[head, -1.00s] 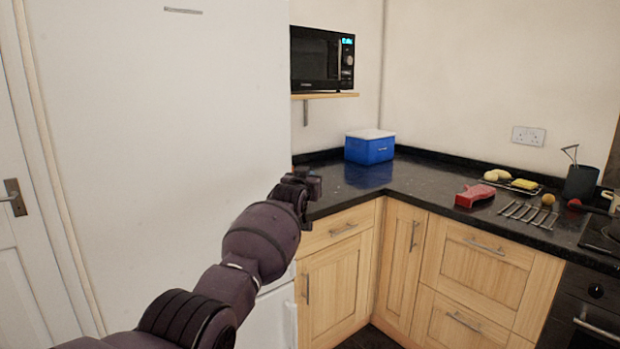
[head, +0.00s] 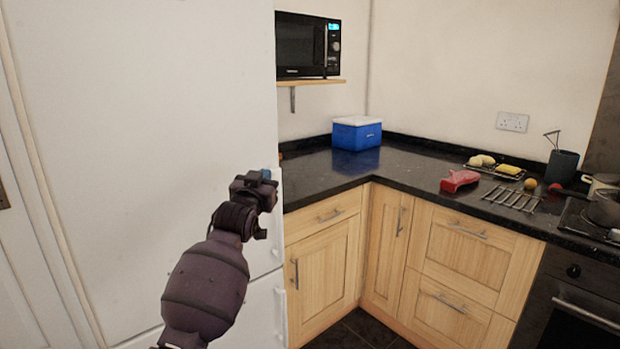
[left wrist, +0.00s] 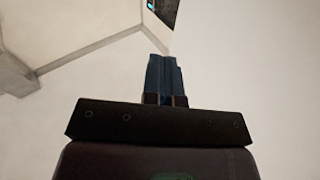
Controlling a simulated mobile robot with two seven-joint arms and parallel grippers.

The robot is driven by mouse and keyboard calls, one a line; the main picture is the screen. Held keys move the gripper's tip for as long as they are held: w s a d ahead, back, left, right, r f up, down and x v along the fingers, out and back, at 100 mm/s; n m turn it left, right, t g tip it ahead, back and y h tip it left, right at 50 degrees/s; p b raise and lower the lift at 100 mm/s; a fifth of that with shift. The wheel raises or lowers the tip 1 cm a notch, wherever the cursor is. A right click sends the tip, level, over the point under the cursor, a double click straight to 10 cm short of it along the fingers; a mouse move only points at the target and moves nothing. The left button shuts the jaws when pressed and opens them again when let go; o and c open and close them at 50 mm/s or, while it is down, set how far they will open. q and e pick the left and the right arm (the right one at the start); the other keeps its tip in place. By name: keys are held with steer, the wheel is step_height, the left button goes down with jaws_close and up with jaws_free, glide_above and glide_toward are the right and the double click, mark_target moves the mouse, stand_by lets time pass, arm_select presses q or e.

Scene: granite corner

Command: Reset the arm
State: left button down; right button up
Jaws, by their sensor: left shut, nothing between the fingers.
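My left arm comes in from the bottom left in the head view. Its left gripper (head: 268,175) is in front of the white fridge, near the fridge's right edge and the left end of the counter. In the left wrist view the two blue fingers of the left gripper (left wrist: 165,76) are pressed together with nothing between them. My right gripper is in neither view.
The tall white fridge (head: 130,120) fills the left. A black granite counter (head: 400,172) bears a blue cool box (head: 357,135), a red object (head: 459,181) and a metal rack (head: 511,198). A microwave (head: 307,46) sits on a wall shelf (head: 312,83).

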arm_select(q)
steer(key=s+a+f+g+y, duration=0.1)
steer(key=s+a+f, duration=0.3)
steer(key=s+f, duration=0.55)
steer(key=s+a+f+g+y, duration=0.1)
steer(key=s+a+f, duration=0.4)
steer(key=s+f, duration=0.45)
steer(key=s+a+f+g, duration=0.2)
steer(key=s+f, duration=0.5)
steer(key=s, duration=0.4)
steer(key=s+a+f+n+g+y+p, duration=0.1)
steer(key=s+a+f+g, duration=0.1)
steer(key=s+f, duration=0.5)
steer(key=s+a+f+n+g+y, duration=0.1)
steer(key=s+a+f+g, duration=0.1)
steer(key=s+f, duration=0.6)
steer(key=s+a, duration=0.1)
steer(key=s, duration=0.6)
steer(key=shift+s+a+g, duration=0.2)
steer(key=shift+s+g, duration=0.05)
steer(key=shift+g, duration=0.05)
